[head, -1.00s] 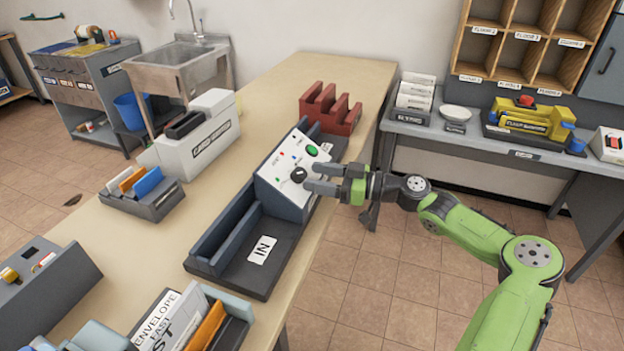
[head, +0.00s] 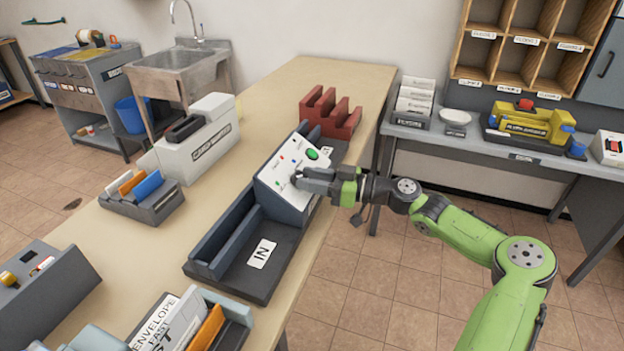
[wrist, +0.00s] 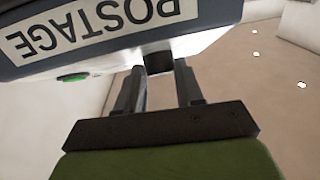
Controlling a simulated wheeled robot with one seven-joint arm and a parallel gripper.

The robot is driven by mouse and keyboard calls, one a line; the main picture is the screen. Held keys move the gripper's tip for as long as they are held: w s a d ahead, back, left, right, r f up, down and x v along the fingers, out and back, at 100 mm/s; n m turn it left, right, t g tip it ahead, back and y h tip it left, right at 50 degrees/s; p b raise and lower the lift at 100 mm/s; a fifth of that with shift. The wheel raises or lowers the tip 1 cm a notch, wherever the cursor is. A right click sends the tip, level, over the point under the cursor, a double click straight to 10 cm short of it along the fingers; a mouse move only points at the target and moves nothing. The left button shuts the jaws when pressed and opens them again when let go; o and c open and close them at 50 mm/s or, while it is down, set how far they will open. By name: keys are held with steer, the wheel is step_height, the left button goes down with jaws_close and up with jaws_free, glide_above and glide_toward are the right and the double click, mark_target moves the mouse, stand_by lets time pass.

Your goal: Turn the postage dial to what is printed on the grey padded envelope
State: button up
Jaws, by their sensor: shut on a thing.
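The postage machine (head: 268,196) is a dark body with a white sloped panel carrying a green button (head: 312,154) and small coloured marks. Its POSTAGE label (wrist: 100,25) shows upside down in the wrist view. My gripper (head: 300,180) is at the panel, shut on the black postage dial (wrist: 158,62); the fingers hide most of the dial and its setting in the head view. In the wrist view both fingers (wrist: 160,85) stand on either side of the dial. A group of envelopes (head: 185,320) stands at the lower left; I cannot tell a grey padded one or read its print.
An IN tray (head: 240,283) extends from the machine towards the front. A red slotted rack (head: 331,112) stands behind it, a white machine (head: 195,140) to its left. A side table (head: 480,146) stands at right. The table's middle is clear.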

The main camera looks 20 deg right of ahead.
steer(key=shift+s, duration=0.1)
steer(key=m+t+h, duration=0.2)
steer(key=m, duration=0.1)
steer(key=m+t+h, duration=0.1)
steer(key=m, duration=0.1)
steer(key=shift+s+a+b, duration=0.3)
steer(key=shift+b, duration=0.05)
steer(key=m+h, duration=0.1)
steer(key=m+t+h, duration=0.2)
steer(key=shift+s+a+r+m+p, duration=0.15)
steer(key=shift+a+m+p, duration=0.1)
steer(key=shift+m+p, duration=0.15)
steer(key=m+h+p, duration=0.2)
steer(key=m, duration=0.1)
steer(key=m+t+h+p, duration=0.1)
steer(key=h+p, duration=0.1)
steer(key=shift+s+a+r+m, duration=0.15)
steer(key=shift+a+r+m, duration=0.15)
steer(key=shift+a, duration=0.05)
steer(key=shift+m+h+p, duration=0.8)
steer(key=shift+p, duration=0.2)
steer(key=shift+f+m+h+p, duration=0.1)
steer(key=shift+m+h+p, duration=0.2)
steer(key=o, duration=1)
